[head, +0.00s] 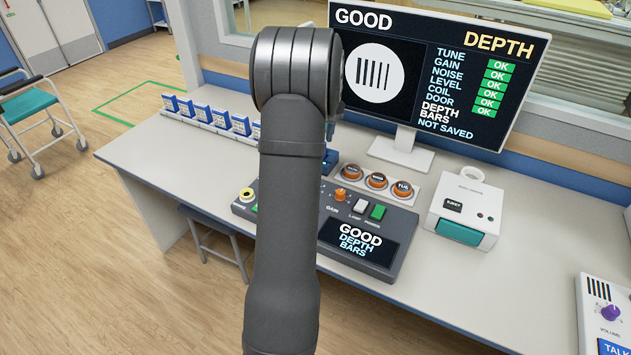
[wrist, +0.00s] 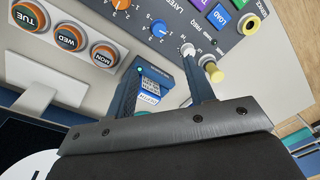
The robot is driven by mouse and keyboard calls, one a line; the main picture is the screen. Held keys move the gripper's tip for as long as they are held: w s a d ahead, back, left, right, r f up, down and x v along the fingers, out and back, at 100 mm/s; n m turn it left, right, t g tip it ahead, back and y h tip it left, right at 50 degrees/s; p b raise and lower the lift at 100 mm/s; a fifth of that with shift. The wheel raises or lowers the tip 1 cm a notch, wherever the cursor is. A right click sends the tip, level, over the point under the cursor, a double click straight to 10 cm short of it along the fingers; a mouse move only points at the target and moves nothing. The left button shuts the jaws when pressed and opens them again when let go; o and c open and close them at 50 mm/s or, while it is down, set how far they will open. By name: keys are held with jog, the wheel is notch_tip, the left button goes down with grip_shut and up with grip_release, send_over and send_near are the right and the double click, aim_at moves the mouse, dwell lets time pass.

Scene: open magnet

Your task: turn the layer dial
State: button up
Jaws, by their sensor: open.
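The layer dial (wrist: 160,28) is a small blue knob with numbers around it, beside the "LAYER" lettering on the dark grey console (wrist: 228,62) in the wrist view. My arm hides that part of the console (head: 380,268) in the head view. My gripper (wrist: 160,62) is open, its two dark fingers apart with no held thing visible between them. The blue dial shows just beyond the fingertips; I cannot tell the height gap. An orange dial (wrist: 120,4) sits beside it, cut by the picture edge. The gripper is mostly hidden behind my arm in the head view.
Orange day-marked knobs (head: 377,181) stand behind the console. A blue box with labels (wrist: 160,78) lies near the fingers. The monitor (head: 430,75) reads "GOOD", "DEPTH BARS" and "NOT SAVED". A white device (head: 462,215) stands right.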

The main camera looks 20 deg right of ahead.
jog(key=shift+m+h, duration=0.3)
jog(key=shift+m, duration=0.3)
jog(key=f, duration=0.5)
jog(key=a+f, duration=0.1)
jog(key=f, duration=1.1)
jog(key=shift+w+a+f, duration=0.15)
jog(key=shift+w+f, duration=0.05)
jog(key=shift+w, duration=0.15)
jog(key=c, duration=1)
